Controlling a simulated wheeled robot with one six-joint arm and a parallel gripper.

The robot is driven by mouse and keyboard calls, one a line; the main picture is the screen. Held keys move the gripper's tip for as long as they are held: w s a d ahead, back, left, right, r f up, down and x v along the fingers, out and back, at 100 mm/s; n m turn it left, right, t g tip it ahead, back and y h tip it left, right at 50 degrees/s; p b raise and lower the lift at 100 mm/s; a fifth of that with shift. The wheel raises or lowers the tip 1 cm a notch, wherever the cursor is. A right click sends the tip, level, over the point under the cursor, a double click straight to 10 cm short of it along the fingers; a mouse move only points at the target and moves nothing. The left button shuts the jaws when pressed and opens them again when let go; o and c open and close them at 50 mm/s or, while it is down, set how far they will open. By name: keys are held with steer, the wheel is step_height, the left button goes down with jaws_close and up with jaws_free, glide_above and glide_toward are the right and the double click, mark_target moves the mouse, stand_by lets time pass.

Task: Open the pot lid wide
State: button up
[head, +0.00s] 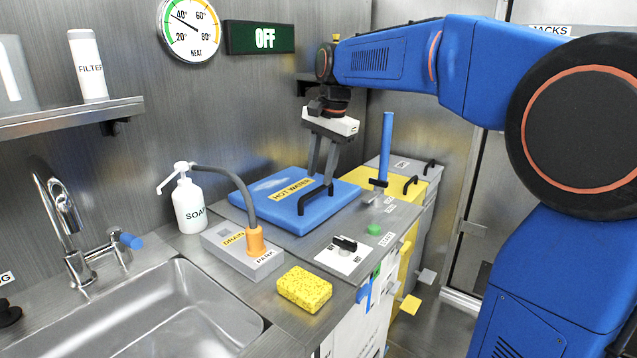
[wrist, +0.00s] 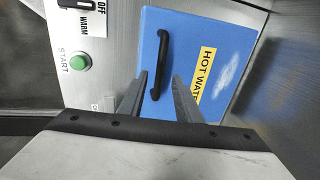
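The pot lid (head: 268,187) is a flat blue square plate marked HOT WATER, lying level in the counter, closed. Its black bar handle (head: 316,198) runs along the edge near the front right. In the wrist view the lid (wrist: 215,45) fills the middle, with the handle (wrist: 164,50) upright in the picture. My gripper (head: 321,180) points down over the lid beside the handle. Its two fingers stand apart with nothing gripped. In the wrist view the handle's lower end shows between the fingertips (wrist: 159,76); I cannot tell whether they touch it.
A grey dock (head: 243,250) marked DRAIN and PARK holds an orange-ended hose. A soap bottle (head: 188,205), yellow sponge (head: 304,289), knob panel (head: 344,255) and green START button (head: 374,229) are nearby. An upright blue lever (head: 386,145) stands right of the lid. The sign (head: 259,38) reads OFF.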

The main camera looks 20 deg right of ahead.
mark_target(317, 189)
steer(key=shift+w+a+f, duration=0.1)
steer(key=shift+w+f, duration=0.05)
steer(key=shift+f, duration=0.8)
steer(key=shift+w+a+f, duration=0.1)
steer(key=shift+w+f, duration=0.05)
steer(key=shift+f, duration=0.8)
jaws_close()
